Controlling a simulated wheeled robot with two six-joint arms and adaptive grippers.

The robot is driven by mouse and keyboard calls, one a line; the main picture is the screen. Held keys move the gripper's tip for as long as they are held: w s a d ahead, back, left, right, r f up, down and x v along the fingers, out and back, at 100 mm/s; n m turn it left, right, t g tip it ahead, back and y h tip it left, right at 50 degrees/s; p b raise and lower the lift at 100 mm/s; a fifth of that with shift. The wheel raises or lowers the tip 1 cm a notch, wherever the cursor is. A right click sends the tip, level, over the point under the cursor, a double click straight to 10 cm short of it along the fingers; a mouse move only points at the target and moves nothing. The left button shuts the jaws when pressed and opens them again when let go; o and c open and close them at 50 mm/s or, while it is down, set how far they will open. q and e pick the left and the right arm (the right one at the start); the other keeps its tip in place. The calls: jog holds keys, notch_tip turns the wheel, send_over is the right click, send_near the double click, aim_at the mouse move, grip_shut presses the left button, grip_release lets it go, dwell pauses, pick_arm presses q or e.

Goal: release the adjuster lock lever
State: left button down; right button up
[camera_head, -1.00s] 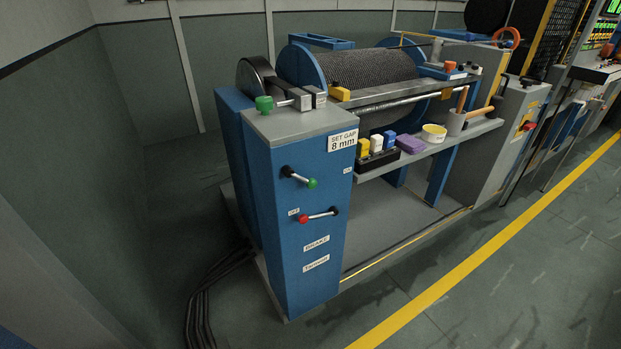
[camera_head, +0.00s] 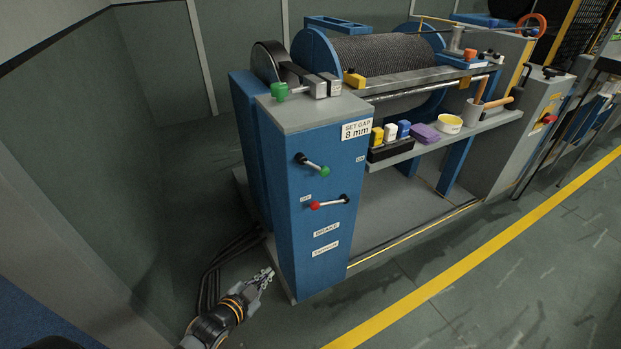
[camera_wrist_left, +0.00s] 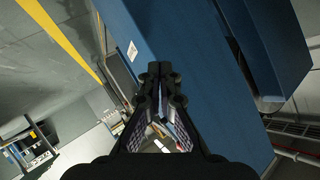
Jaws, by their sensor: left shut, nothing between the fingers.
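The blue console (camera_head: 312,220) stands in the middle of the head view. On its front face are a lever with a green knob (camera_head: 324,171) and, below it, a lever with a red knob (camera_head: 315,205). On its grey top is an adjuster with a green knob (camera_head: 279,91) beside two grey blocks (camera_head: 321,86). Which of these is the lock lever I cannot tell. My left gripper (camera_head: 265,274) is shut and empty, low at the console's bottom left. In the left wrist view its fingers (camera_wrist_left: 160,75) point toward a blue panel (camera_wrist_left: 190,60). My right gripper is not in view.
A "SET GAP 8 mm" label (camera_head: 356,129) is on the console. A shelf (camera_head: 450,138) at right holds coloured blocks, a yellow tub (camera_head: 448,124) and a pot of tools (camera_head: 473,112). Black cables (camera_head: 213,275) run along the floor at left. The floor in front is open.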

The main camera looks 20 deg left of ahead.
aim_at(320, 174)
pick_arm(q)
notch_tip(320, 174, up, 20)
jog(key=w+m+t+h+p, duration=0.1)
jog(key=m+t+h, duration=0.3)
jog(key=m+h, duration=0.8)
jog(key=m, duration=0.5)
jog(key=shift+w+d+t+p, duration=0.3)
jog(key=shift+w+d+t, duration=0.05)
jog(key=shift+d+t, duration=0.05)
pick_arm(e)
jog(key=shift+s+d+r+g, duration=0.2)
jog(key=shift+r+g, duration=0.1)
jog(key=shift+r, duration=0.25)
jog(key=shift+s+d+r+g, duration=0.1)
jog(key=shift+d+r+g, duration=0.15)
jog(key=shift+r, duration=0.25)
